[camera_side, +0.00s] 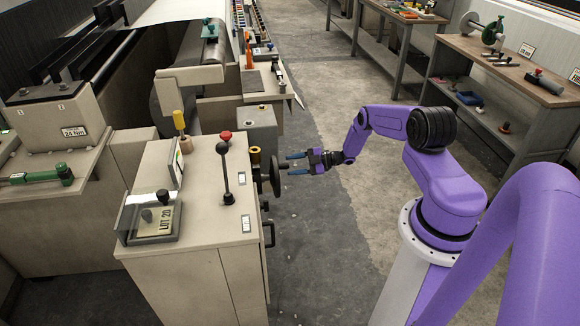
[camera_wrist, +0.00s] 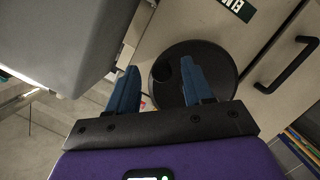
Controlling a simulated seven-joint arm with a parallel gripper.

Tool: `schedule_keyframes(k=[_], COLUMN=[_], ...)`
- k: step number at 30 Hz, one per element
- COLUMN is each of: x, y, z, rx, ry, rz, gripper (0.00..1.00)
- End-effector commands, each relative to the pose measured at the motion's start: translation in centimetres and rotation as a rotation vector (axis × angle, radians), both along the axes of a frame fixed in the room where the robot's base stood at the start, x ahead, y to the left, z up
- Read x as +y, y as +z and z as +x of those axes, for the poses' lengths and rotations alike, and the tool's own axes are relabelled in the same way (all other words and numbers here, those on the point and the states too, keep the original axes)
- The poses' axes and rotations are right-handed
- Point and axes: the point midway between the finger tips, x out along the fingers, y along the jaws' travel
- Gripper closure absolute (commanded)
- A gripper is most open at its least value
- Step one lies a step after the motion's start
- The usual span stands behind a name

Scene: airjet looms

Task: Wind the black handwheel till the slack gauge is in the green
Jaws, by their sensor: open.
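The black handwheel (camera_side: 275,176) is on the right side of the beige cabinet, seen nearly edge-on in the side view. In the wrist view it is a dark disc (camera_wrist: 222,68) ahead of my gripper. My gripper (camera_side: 290,164) is open and empty, its blue fingers pointing at the wheel with a small gap in the side view. In the wrist view the right finger of my gripper (camera_wrist: 159,66) overlaps the disc and the left finger lies beside its left edge. A gauge (camera_side: 178,166) with some green stands on the cabinet top; its reading cannot be made out.
A black handle (camera_side: 269,233) sticks out below the wheel. The floor to the right is clear up to the workbenches (camera_side: 500,65).

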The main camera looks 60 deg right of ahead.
Motion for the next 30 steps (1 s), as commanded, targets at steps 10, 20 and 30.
schedule_keyframes(k=[10, 20, 30], x=[-2.2, -2.8, -3.6], y=[0.0, 0.0, 0.2], z=[-2.1, -2.8, -3.8], rx=[-0.001, 0.000, 0.000], ry=[-0.002, 0.000, -0.003], rz=[0.000, 0.000, 0.000], gripper=[0.49, 0.49, 0.49])
